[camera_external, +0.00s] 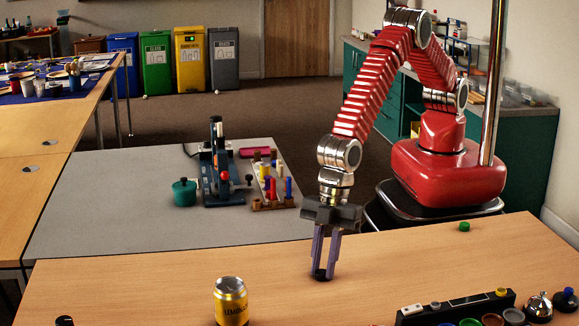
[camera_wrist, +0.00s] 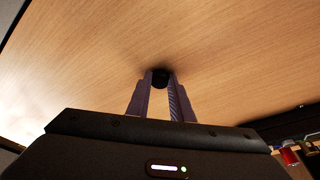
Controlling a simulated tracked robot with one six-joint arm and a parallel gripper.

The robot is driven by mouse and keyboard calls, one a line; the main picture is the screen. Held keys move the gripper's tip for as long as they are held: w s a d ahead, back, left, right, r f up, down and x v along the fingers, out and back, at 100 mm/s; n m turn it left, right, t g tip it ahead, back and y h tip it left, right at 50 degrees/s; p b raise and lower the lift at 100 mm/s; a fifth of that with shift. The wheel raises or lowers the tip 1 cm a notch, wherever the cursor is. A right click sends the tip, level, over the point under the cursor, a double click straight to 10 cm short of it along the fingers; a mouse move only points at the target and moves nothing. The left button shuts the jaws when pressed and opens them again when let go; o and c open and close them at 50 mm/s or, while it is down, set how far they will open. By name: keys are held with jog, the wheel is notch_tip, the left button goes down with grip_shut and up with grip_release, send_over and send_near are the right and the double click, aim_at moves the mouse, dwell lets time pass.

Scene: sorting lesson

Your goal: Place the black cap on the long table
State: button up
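The black cap (camera_external: 321,276) is at the wooden top of the front table (camera_external: 150,280), right of the yellow can. My gripper (camera_external: 322,270) points straight down with its fingertips on either side of the cap. In the wrist view the dark round cap (camera_wrist: 160,78) fills the gap between the fingertips (camera_wrist: 160,84), and the fingers look shut on it. The cap is at or very close to the tabletop; I cannot tell whether it touches. The fingers hide part of the cap.
A yellow lemonade can (camera_external: 231,302) stands front left of my gripper. A black rack (camera_external: 457,307) with small caps, a bell (camera_external: 538,306) and a green cap (camera_external: 464,226) are to the right. A grey table (camera_external: 110,215) holds a peg board (camera_external: 271,190) and a green pot (camera_external: 185,192).

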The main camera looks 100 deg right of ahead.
jog(key=o, duration=0.4)
jog(key=shift+o, duration=0.2)
jog(key=shift+r, duration=0.1)
jog(key=v, duration=1.2)
dwell(0.4)
